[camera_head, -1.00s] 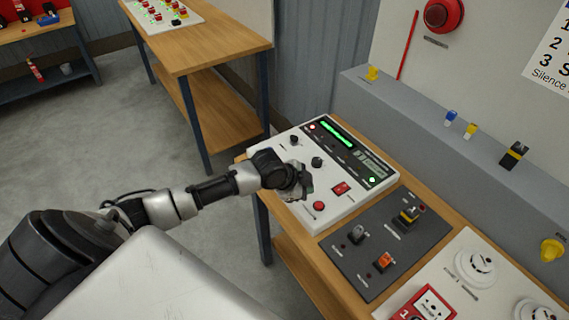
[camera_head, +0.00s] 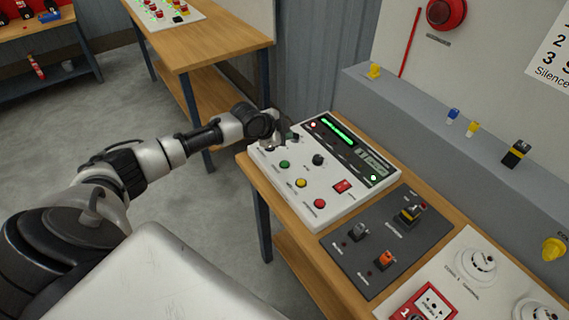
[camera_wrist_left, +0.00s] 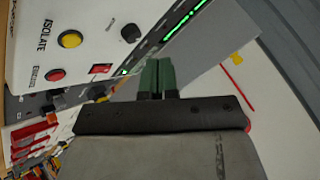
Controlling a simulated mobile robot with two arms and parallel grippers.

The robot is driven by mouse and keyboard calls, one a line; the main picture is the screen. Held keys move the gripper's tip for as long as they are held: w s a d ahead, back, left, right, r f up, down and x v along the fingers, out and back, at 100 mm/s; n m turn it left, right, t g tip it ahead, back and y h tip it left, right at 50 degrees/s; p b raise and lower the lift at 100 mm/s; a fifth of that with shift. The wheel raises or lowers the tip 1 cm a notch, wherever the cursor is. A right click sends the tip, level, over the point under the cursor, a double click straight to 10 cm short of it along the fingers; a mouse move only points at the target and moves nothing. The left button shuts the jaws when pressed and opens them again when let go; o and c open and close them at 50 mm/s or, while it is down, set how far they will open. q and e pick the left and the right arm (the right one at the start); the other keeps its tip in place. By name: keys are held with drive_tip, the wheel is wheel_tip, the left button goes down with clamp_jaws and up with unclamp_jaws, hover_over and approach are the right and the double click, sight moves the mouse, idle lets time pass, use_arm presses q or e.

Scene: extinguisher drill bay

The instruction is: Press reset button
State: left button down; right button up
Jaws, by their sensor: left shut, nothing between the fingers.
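A white control panel (camera_head: 268,177) lies on the wooden bench. It carries a green button (camera_head: 284,164), a yellow button (camera_head: 301,183) and a red button (camera_head: 320,203) in a row. Their labels are too small to read in the head view, so I cannot tell which is reset. In the left wrist view the yellow button (camera_wrist_left: 70,39) stands by the word ISOLATE, and the red button (camera_wrist_left: 55,75) is farther along. My left gripper (camera_head: 290,139) is shut and empty above the panel's far left part, beyond the green button. Its green fingertips (camera_wrist_left: 157,76) touch each other. My right gripper is out of view.
The panel also has black knobs (camera_head: 318,159), a red switch (camera_head: 342,186) and a lit display (camera_head: 370,158). A dark switch plate (camera_head: 350,267) lies nearer, and a grey ledge (camera_head: 428,130) runs behind. Another bench (camera_head: 215,40) stands at the back left.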

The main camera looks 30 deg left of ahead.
sight(285, 165)
use_arm(q)
drive_tip(key=shift+f+b, duration=3.4)
drive_tip(key=shift+f, duration=1)
drive_tip(key=shift+f+b, duration=0.3)
drive_tip(key=shift+f, duration=0.05)
drive_tip(key=shift+f+b, duration=0.35)
drive_tip(key=shift+f, duration=0.15)
drive_tip(key=shift+r, duration=0.1)
drive_tip(key=shift+r+p, duration=0.65)
drive_tip(key=shift+r, duration=0.15)
wheel_tip(285, 165, up, 5)
drive_tip(key=p, duration=0.4)
